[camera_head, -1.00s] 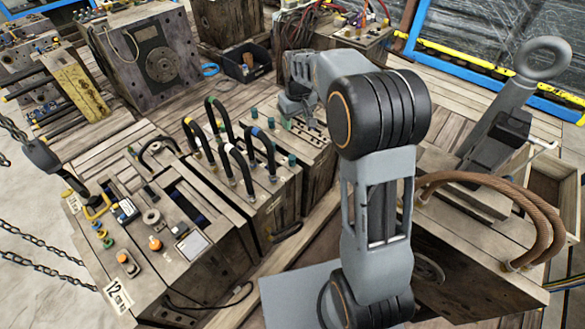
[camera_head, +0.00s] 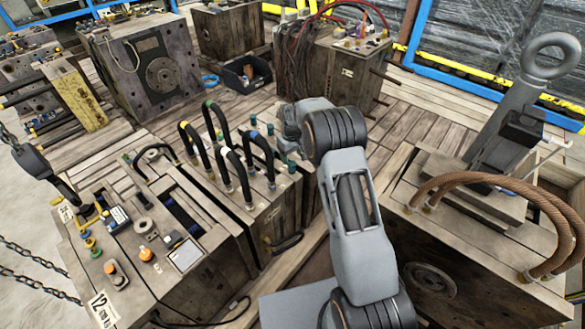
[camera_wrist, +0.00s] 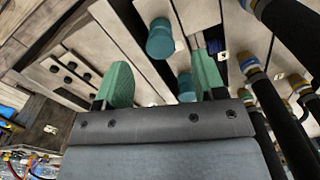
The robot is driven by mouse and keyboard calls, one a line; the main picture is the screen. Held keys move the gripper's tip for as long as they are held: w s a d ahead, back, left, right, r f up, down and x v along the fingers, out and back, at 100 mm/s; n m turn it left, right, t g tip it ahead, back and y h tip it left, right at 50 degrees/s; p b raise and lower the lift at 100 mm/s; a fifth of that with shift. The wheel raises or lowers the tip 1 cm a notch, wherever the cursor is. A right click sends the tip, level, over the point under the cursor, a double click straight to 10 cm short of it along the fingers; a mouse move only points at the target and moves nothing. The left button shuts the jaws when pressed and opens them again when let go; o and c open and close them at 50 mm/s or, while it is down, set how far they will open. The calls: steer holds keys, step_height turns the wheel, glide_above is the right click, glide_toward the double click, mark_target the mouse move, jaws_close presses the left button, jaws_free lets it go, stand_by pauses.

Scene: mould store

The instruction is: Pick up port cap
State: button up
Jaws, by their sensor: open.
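Teal port caps stand on the wooden mould block. In the wrist view one teal cap (camera_wrist: 160,40) lies beyond my fingertips, between the lines of the two fingers. A second teal cap (camera_wrist: 187,86) shows lower, close beside the right finger. My gripper (camera_wrist: 162,68) has two green fingers spread apart, with nothing held between them. I cannot tell exactly how far the caps are from the fingers. In the head view a teal cap (camera_head: 292,165) stands at the block's right part, near my arm. My gripper is mostly hidden there behind the arm.
Black looped hoses (camera_head: 231,165) with coloured collars rise from the block left of my arm; they also stand close right in the wrist view (camera_wrist: 268,88). Brown hoses (camera_head: 500,182) arch over the right block. A black bin (camera_head: 246,75) sits behind. A hook and chains hang left.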

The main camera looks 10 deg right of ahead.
mark_target(292, 163)
steer(key=shift+w+f+b, duration=0.1)
steer(key=shift+f+b, duration=0.25)
steer(key=shift+f, duration=2.6)
steer(key=shift+c, duration=0.3)
steer(key=c, duration=1.1)
